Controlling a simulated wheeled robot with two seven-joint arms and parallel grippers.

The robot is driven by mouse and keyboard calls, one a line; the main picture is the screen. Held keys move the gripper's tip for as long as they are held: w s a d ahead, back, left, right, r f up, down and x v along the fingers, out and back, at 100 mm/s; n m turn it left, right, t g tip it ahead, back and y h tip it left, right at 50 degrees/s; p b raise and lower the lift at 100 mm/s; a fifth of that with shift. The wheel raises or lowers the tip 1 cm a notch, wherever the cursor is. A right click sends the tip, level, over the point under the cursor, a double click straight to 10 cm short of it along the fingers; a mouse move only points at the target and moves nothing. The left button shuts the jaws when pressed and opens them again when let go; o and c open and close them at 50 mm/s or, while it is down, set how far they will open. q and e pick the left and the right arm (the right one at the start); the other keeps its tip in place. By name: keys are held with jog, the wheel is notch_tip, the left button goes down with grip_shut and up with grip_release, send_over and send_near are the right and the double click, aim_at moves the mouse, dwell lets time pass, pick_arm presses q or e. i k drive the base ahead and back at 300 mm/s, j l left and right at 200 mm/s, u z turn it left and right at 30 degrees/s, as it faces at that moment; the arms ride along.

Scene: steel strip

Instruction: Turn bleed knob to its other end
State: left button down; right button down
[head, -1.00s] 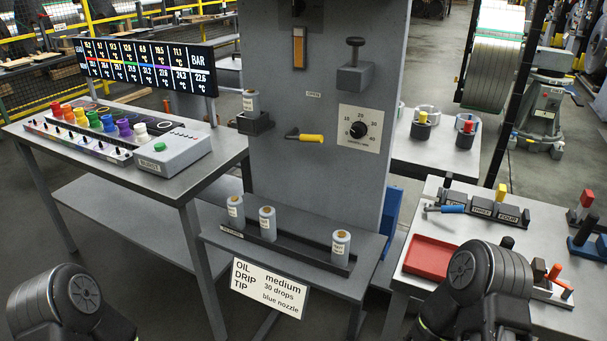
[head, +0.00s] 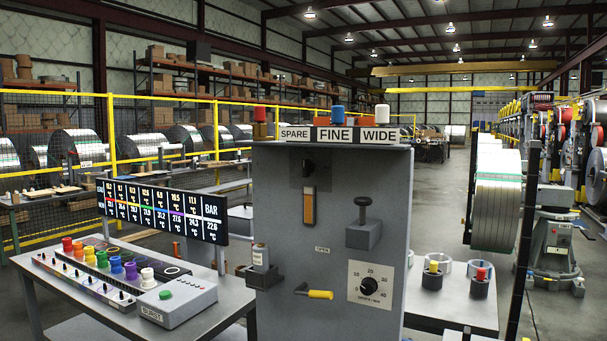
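A grey upright panel (head: 268,210) stands in the middle of the head view. It carries a small black knob (head: 308,166) near its top, above an amber sight glass (head: 309,207). A black T-shaped handle (head: 363,208) stands on a grey block at the right. I cannot read the word "bleed" on any of these, so I cannot tell which is the bleed knob.
A left table (head: 214,331) holds a row of coloured knobs (head: 115,264), a grey box with a green button (head: 178,303) and a display board (head: 160,210). Signs SPARE, FINE and WIDE (head: 334,135) sit atop the panel. A right table (head: 440,315) holds capped cups.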

aim_at(309, 167)
jog(key=i+j, duration=0.15)
jog(key=j, duration=0.25)
jog(key=i+j, duration=0.15)
jog(key=j, duration=0.25)
jog(key=i+j+u, duration=0.1)
jog(key=j, duration=0.3)
jog(key=i+j, duration=0.15)
jog(key=j, duration=0.2)
jog(key=i+j+u, duration=0.1)
jog(key=j, duration=0.3)
jog(key=i, duration=0.05)
